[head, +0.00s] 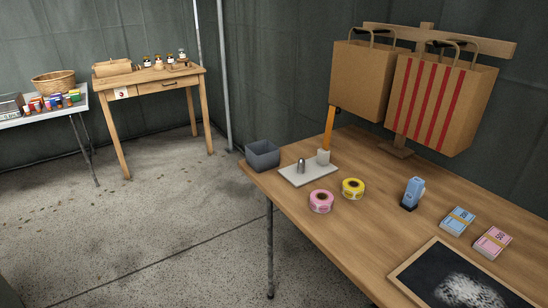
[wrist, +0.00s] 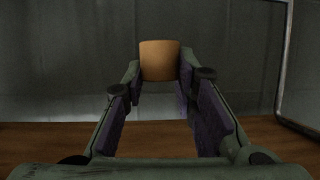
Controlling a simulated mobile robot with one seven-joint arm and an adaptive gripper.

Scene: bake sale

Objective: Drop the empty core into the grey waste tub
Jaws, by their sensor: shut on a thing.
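My gripper (wrist: 160,82) shows in the wrist view, its dark-padded fingers closed around a plain tan cylinder, the empty core (wrist: 160,60), at their tips. The core appears upright, with its lower part between the fingers. The grey waste tub (head: 262,154) is an open square box at the far left corner of the wooden table in the head view. Its inside bottom is hidden. My gripper and the core do not show in the head view, so I cannot tell their distance from the tub.
The wooden table (head: 390,225) carries a pale plate (head: 295,178) with a metal post (head: 301,166), a pink roll (head: 321,201), a yellow roll (head: 353,188), a blue device (head: 413,191), note bundles and a chalkboard (head: 445,280). Paper bags (head: 440,105) hang behind. Floor at left is open.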

